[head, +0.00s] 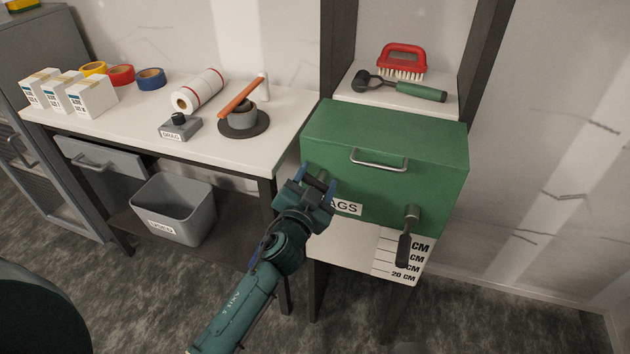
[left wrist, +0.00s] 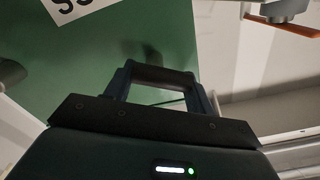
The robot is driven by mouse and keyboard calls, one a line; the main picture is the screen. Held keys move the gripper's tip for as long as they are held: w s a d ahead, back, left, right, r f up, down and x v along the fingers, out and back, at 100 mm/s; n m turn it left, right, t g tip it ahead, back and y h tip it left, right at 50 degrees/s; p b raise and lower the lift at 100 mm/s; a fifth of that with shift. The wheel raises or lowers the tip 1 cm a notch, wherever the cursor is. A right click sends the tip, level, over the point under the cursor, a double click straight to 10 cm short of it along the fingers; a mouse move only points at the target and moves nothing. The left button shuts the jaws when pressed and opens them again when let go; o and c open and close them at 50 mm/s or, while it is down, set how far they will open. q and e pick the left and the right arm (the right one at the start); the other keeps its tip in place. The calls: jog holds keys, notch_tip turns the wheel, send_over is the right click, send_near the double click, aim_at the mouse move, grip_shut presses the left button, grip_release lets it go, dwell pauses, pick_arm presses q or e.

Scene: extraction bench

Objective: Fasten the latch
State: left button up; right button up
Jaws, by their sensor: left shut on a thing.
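The green box (head: 385,140) stands on a white shelf, its lid down and a metal handle (head: 378,160) on its front. A dark latch lever (head: 405,248) hangs down from a round pivot at the front right. My left gripper (head: 319,184) is at the front left of the box, beside the label (head: 347,208), which it partly covers. It is shut on a second latch lever there, mostly hidden by the fingers. In the left wrist view the fingers (left wrist: 157,85) are against the green front (left wrist: 85,75); what lies between them is hard to see. My right gripper is not in view.
A red brush (head: 402,60) and a green-handled tool (head: 415,91) lie on the shelf above. The table (head: 110,125) at left carries tape rolls, white cartons and an orange-handled item (head: 242,97). A grey bin (head: 173,207) is below. Dark posts flank the box.

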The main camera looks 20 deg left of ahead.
pick_arm(q)
jog(key=m, duration=0.6)
jog(key=shift+d, duration=0.4)
jog(key=shift+d+f+m, duration=0.1)
jog(key=shift+d+m, duration=0.05)
jog(key=shift+m, duration=1.4)
jog(key=shift+d+f+m, duration=0.1)
jog(key=shift+m, duration=1.45)
jog(key=o, duration=1)
jog(key=s, duration=0.4)
jog(key=s+b, duration=0.1)
jog(key=s, duration=0.3)
jog(key=s+b, duration=0.1)
jog(key=s, duration=0.4)
jog(key=shift+s+a, duration=0.1)
jog(key=shift+a, duration=0.15)
